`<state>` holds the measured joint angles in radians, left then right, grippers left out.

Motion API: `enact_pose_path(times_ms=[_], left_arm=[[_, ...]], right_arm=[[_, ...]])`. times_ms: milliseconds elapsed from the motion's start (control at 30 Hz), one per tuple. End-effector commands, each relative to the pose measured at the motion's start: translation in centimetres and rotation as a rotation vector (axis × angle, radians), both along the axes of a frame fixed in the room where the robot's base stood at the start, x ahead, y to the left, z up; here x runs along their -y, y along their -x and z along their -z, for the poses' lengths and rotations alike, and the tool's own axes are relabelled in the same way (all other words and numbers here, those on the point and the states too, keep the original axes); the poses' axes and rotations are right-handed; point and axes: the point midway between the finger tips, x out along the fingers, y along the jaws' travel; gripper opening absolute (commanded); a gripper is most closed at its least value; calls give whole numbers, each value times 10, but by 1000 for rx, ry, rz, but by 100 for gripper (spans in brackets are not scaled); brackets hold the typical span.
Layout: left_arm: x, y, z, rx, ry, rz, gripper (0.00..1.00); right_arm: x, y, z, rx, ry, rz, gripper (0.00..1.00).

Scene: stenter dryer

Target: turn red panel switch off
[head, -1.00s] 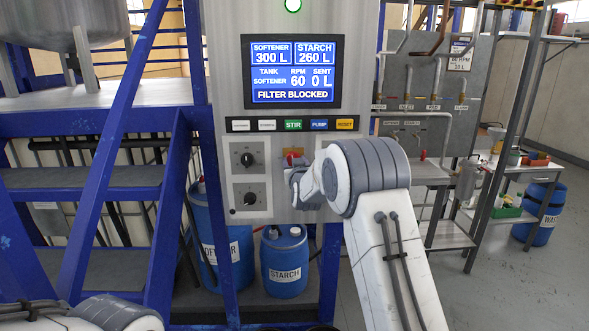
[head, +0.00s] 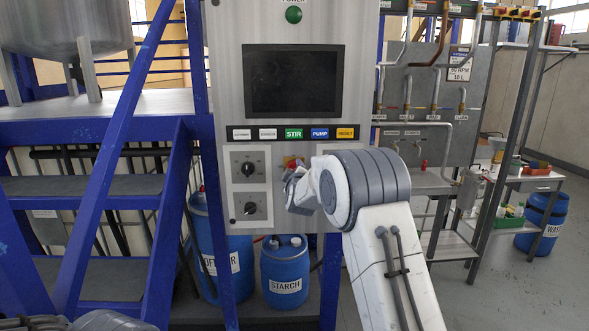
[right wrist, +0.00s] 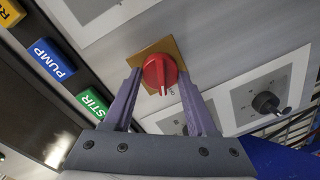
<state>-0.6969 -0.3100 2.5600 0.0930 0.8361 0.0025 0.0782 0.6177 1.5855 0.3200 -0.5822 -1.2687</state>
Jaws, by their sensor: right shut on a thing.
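The red panel switch (right wrist: 160,75) is a round red knob with a grip ridge on a yellow-orange plate (right wrist: 141,53).
Below the screen is a row of labelled buttons (head: 293,133). Two black dials (head: 248,168) sit left of the switch. Blue drums (head: 286,272) stand under the panel, and blue stairs (head: 105,186) rise at the left.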

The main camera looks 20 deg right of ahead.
Motion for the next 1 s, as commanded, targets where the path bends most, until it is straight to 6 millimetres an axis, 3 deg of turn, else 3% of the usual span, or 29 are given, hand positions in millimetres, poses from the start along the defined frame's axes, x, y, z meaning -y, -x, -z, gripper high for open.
enact_pose_path(times_ms=[433,1000], left_arm=[[0,0,-21,0,0,1,50],[0,0,-24,0,0,2,50]], right_arm=[[-2,0,0,-85,288,-2,2],[-2,0,2,-107,367,-3,2]])
